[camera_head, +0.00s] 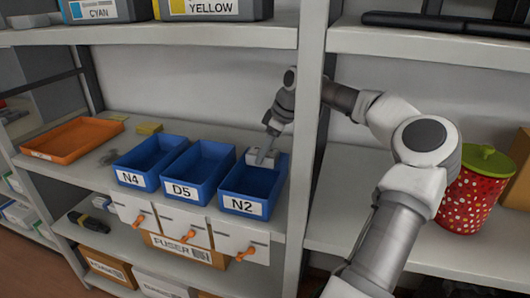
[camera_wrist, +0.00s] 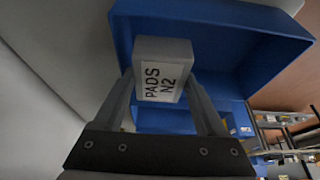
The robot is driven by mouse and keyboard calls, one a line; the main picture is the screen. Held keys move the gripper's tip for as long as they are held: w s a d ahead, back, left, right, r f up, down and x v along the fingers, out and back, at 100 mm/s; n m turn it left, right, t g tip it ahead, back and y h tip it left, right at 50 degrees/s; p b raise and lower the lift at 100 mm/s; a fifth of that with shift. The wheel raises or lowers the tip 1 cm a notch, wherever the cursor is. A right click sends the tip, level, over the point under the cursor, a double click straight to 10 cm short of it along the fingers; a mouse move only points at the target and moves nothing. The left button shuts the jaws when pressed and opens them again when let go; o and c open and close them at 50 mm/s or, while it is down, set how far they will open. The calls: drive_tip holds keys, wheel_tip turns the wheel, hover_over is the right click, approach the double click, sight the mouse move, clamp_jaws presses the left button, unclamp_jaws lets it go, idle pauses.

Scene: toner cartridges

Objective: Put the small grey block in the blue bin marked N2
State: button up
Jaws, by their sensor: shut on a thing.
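The small grey block (camera_wrist: 163,54) carries a white label reading PADS N2 in the wrist view. My gripper (camera_wrist: 160,88) is shut on it, one finger on each side. In the head view my gripper (camera_head: 265,156) holds the pale block (camera_head: 253,154) over the back part of the blue bin marked N2 (camera_head: 243,206). The blue bin walls (camera_wrist: 225,35) also show around the block in the wrist view. I cannot tell exactly how far the block is above the bin floor.
Blue bins D5 (camera_head: 181,190) and N4 (camera_head: 131,179) stand to the left of N2. An orange tray (camera_head: 75,140) lies farther left. A shelf upright (camera_head: 308,130) stands close on the right. A red spotted canister (camera_head: 478,190) is on the right-hand shelf.

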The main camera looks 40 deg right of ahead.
sight(270, 153)
drive_tip(key=shift+f+b, duration=0.6)
drive_tip(key=shift+b, duration=0.05)
drive_tip(key=o, duration=1.5)
drive_tip(key=shift+c, duration=0.2)
drive_tip(key=shift+r, duration=0.2)
drive_tip(key=shift+r+p, duration=0.3)
drive_tip(key=shift+p, duration=0.2)
drive_tip(key=p+v, duration=0.1)
drive_tip(key=v, duration=0.3)
drive_tip(key=shift+r, duration=0.4)
drive_tip(key=s+d+p, duration=0.1)
drive_tip(key=s+d, duration=0.4)
drive_tip(key=s, duration=0.6)
drive_tip(key=shift+d+r, duration=0.2)
drive_tip(key=shift+d, duration=0.15)
